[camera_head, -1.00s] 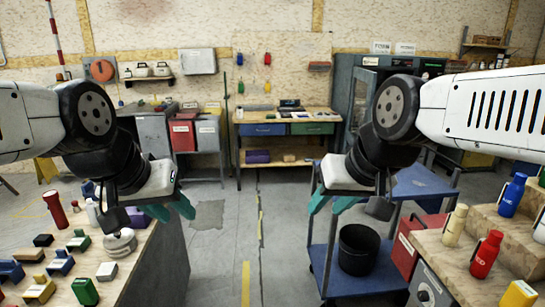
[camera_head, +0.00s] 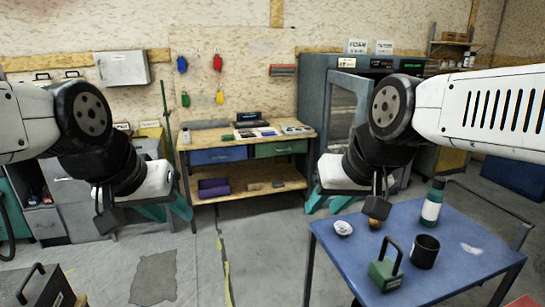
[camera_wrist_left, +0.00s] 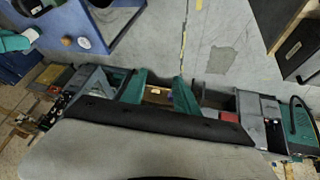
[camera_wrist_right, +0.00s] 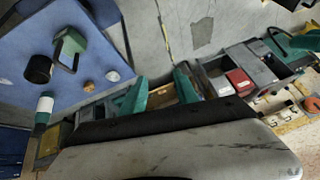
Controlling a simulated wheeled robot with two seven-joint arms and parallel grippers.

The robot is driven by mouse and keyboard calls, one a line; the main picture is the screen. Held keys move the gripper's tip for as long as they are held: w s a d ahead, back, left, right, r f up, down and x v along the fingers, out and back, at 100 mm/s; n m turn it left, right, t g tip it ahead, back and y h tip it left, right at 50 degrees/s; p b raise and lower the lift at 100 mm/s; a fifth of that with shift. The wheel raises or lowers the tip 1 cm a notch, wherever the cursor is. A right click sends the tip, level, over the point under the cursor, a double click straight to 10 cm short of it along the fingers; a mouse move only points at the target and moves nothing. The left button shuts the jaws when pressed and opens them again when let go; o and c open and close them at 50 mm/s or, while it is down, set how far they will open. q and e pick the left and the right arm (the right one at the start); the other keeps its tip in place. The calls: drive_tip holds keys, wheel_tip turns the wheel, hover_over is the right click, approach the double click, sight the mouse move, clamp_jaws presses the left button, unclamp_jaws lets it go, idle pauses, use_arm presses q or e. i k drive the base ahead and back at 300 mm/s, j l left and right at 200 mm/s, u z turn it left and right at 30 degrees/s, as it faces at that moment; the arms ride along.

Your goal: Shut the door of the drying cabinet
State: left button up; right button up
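The drying cabinet (camera_head: 312,82) is a tall grey-blue unit against the back wall, right of the wooden workbench. Its framed glass door (camera_head: 345,105) stands open, swung out toward me. My right forearm and wrist hide part of the cabinet and the lower door. My left gripper (camera_head: 166,211) hangs in front of the workbench's left side, with teal fingers apart and nothing between them. My right gripper (camera_head: 328,203) is also open and empty, between the workbench and the blue cart. In the picture it is below the door, still well nearer to me. Neither gripper touches the door.
A blue cart (camera_head: 440,280) at front right carries a green weight-like block, a black cup, a green bottle and small items. The wooden workbench (camera_head: 245,180) stands at the back. Grey bins are at left. The floor (camera_head: 265,260) between is clear.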

sight(363, 86)
drive_tip(key=i+j+z, duration=0.75)
drive_tip(key=i, duration=0.15)
drive_tip(key=i+j+z, duration=0.35)
drive_tip(key=i+j+u, duration=0.15)
drive_tip(key=i+j, duration=0.95)
